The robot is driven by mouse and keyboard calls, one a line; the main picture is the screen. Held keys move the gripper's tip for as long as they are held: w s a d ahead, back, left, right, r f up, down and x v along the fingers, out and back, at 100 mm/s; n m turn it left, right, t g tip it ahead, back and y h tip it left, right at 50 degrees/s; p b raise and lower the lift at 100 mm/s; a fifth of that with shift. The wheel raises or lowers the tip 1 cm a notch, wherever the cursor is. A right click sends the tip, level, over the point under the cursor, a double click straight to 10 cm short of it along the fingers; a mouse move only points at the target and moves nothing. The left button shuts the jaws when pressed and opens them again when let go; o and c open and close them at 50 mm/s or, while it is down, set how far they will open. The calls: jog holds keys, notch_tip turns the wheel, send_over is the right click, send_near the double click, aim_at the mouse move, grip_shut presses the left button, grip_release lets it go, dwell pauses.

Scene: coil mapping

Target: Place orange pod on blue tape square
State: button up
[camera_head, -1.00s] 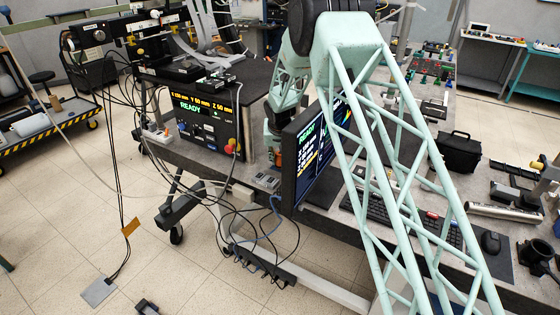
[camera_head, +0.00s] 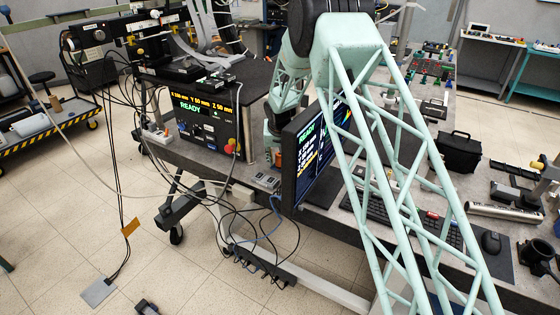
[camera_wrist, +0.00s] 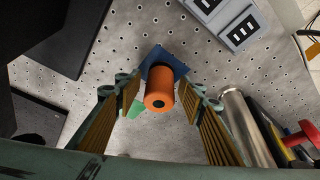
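The orange pod (camera_wrist: 159,92) is a short cylinder with a dark hole in its near end. In the wrist view it appears upright on the blue tape square (camera_wrist: 157,54), whose far part shows beyond it. My gripper (camera_wrist: 163,86) is open, its ribbed fingers on either side of the pod with visible gaps. The pod's contact with the square is hidden beneath it. In the head view a small part of the orange pod (camera_head: 278,157) shows below my wrist, beside the monitor; the blue square cannot be made out there.
A green patch (camera_wrist: 135,109) lies left of the pod. A metal cylinder (camera_wrist: 246,128) and a red-knobbed item (camera_wrist: 301,136) are close on the right. A grey socket block (camera_wrist: 240,30) is at upper right. The monitor (camera_head: 305,160) stands near my gripper.

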jog(key=shift+r, duration=0.15)
jog(key=shift+v, duration=0.8)
jog(key=p+v, duration=0.1)
jog(key=v, duration=0.9)
jog(key=shift+r, duration=0.15)
jog(key=shift+r, duration=0.1)
dwell(0.5)
